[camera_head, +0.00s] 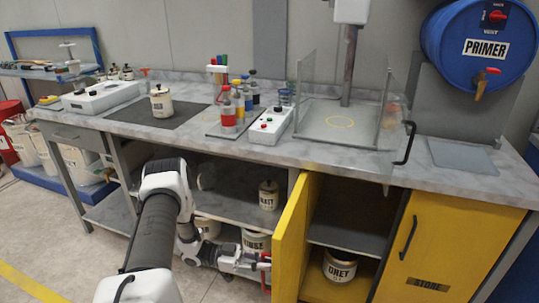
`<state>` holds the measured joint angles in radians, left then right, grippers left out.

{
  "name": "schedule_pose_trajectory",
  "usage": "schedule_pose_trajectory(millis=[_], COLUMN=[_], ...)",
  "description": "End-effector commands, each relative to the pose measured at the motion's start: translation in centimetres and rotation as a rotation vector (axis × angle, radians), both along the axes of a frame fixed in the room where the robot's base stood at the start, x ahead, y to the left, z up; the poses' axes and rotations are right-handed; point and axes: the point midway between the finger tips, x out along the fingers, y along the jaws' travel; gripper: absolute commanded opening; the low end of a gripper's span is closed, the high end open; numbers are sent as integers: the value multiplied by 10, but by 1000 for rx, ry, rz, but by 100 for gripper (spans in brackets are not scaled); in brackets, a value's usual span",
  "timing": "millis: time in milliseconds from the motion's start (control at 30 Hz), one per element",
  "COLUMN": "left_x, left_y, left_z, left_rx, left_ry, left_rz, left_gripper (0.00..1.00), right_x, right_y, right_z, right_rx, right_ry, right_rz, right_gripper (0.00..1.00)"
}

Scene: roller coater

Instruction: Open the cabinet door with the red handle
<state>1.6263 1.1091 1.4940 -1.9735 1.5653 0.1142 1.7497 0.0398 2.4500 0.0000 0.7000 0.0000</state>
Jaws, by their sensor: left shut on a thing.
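The yellow cabinet door (291,245) under the right part of the bench stands swung open toward me, with the cabinet's shelf (345,236) showing behind it. Its red handle (266,276) is on the outer face of the door, at the left, and is partly hidden by the gripper. My left gripper (262,264) reaches in low from the left and is shut on the red handle. My right gripper is not in view.
A can (340,265) stands inside the open cabinet. A second yellow door (440,248) with a black handle is closed at the right. Open shelves with several cans lie left of the open door. The bench top (310,150) carries bottles, a control box and a glass screen.

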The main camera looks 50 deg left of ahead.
Motion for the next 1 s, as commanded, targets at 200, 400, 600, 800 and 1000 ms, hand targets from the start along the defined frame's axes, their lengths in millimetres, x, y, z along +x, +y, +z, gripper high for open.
schedule_pose_trajectory(millis=[200, 400, 600, 800, 1000], left_x=[-2, -2, -2, -2, -2], left_y=[8, 9, 9, 9, 10], left_z=[-1, -1, -1, -1, 0], left_rx=[0, 0, 0, 1, 1], left_ry=[4, 3, 3, 2, 1], left_rz=[1, 2, 3, 3, 3], left_gripper=[0, 0, 0, 37, 37], right_x=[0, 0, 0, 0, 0], right_y=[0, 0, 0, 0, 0], right_z=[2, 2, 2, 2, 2], right_rx=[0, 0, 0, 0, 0], right_ry=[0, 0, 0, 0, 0], right_rz=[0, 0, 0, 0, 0], right_gripper=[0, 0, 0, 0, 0])
